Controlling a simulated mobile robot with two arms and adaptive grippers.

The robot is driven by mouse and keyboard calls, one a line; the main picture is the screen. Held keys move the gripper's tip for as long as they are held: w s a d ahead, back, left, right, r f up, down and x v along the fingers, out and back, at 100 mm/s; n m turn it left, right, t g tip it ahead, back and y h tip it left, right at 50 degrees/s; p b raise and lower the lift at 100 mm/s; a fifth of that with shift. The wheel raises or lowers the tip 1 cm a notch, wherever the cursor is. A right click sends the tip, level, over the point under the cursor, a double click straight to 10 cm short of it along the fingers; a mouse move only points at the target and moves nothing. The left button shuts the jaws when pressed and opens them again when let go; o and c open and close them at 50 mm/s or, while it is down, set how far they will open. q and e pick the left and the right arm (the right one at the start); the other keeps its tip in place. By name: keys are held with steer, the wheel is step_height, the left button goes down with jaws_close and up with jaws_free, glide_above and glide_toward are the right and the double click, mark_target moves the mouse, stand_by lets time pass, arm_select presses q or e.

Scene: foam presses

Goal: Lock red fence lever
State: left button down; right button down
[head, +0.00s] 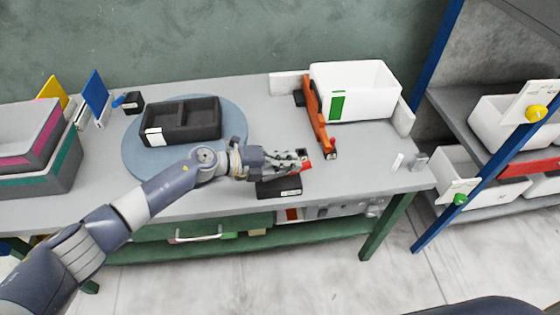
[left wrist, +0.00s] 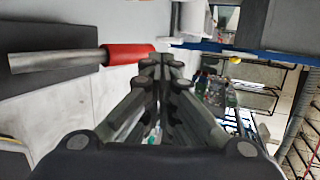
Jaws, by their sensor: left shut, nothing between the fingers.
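The red lever handle (left wrist: 128,53) sits on a bare metal rod in the left wrist view, just left of my fingertips. In the head view a bit of red (head: 306,167) shows at the tips of my left gripper (head: 301,161), beside a black block (head: 280,188) with a white label. My left gripper also shows in the left wrist view (left wrist: 162,62); its fingers are shut and empty, close to the handle's end. I cannot tell whether they touch it. My fingers partly hide the lever in the head view. My right gripper is not in view.
An orange-red bar (head: 317,117) lies behind the gripper, next to a white bin (head: 358,90). A black divided tray (head: 182,121) rests on a blue-grey round plate (head: 135,148). Grey bins (head: 40,175) stand at the left. The table's right front is mostly clear.

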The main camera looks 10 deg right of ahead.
mark_target(312, 167)
arm_select(q)
steer(key=shift+d+f+b, duration=0.65)
steer(key=shift+d+f, duration=0.5)
steer(key=shift+f, duration=0.05)
steer(key=shift+s, duration=0.1)
